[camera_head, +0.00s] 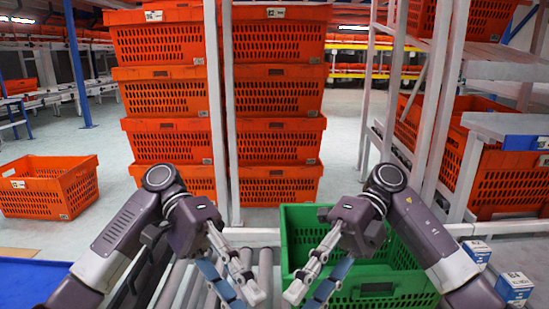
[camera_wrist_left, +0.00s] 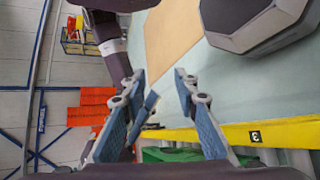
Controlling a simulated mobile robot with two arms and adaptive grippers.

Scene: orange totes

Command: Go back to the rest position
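My left gripper (camera_head: 236,284) hangs low in front of me, above the grey roller conveyor. In the left wrist view its two blue-padded fingers (camera_wrist_left: 168,122) stand apart with nothing between them. My right gripper (camera_head: 312,285) hangs in front of the green tote (camera_head: 372,292) and hides part of its near left side. Its fingers appear spread apart, and I see nothing held in them. The two grippers face each other with a small gap between them. The inside of the green tote is partly hidden by my right arm.
Stacked orange totes (camera_head: 275,95) stand behind the conveyor (camera_head: 184,284). A single orange tote (camera_head: 45,186) sits on the floor at left. Shelves with orange totes (camera_head: 510,180) stand at right. Small blue-and-white boxes (camera_head: 514,287) lie at the lower right. A blue surface (camera_head: 28,280) is at lower left.

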